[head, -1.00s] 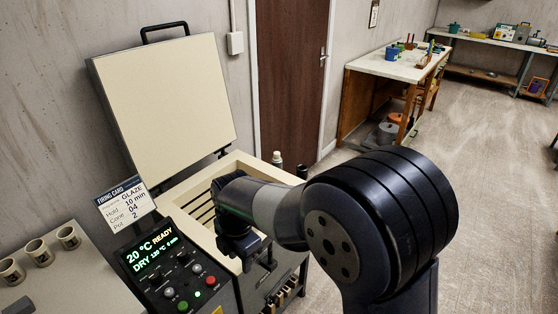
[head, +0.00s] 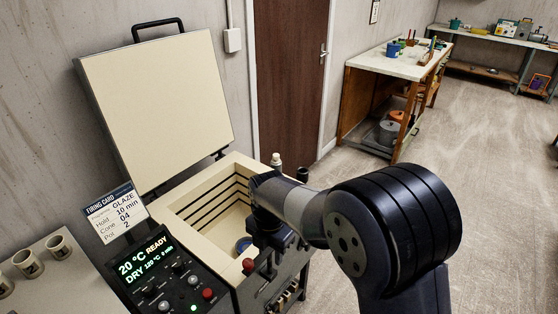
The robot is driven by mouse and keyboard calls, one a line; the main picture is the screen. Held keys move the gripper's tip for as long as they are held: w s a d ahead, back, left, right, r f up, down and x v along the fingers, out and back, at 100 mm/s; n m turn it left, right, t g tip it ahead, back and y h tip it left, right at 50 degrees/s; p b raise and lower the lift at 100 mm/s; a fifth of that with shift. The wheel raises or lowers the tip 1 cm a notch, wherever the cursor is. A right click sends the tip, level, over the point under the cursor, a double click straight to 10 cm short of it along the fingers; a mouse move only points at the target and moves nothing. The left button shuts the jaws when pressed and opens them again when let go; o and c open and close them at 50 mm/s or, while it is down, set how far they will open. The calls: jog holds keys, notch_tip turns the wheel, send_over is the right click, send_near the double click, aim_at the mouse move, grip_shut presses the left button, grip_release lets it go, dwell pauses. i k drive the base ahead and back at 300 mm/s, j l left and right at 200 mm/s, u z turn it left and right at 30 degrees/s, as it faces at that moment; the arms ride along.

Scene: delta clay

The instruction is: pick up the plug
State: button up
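A small reddish-brown knob (head: 248,266), which may be the plug, shows at the front rim of the open kiln (head: 180,190). I cannot tell for sure that it is the plug. My gripper (head: 274,258) points down over the kiln's front right rim, just right of the knob. Its fingers are dark and partly lost against the dark kiln front. I cannot tell whether they are open or shut, or whether they touch anything.
The kiln lid (head: 160,110) stands raised. A blue round thing (head: 243,245) lies inside the kiln chamber. The control panel (head: 165,275) and firing card (head: 117,212) are at the left. Several mugs (head: 28,263) stand on the left table. A white bottle (head: 276,160) is behind the kiln.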

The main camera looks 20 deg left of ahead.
aim_at(277, 160)
jog(key=i, duration=1.4)
jog(key=i+u, duration=0.1)
jog(key=i, duration=0.4)
jog(key=i+l+u, duration=0.15)
jog(key=i, duration=0.35)
jog(key=i+l+u, duration=0.1)
jog(key=i, duration=0.4)
jog(key=u, duration=1.1)
jog(key=i+l, duration=0.05)
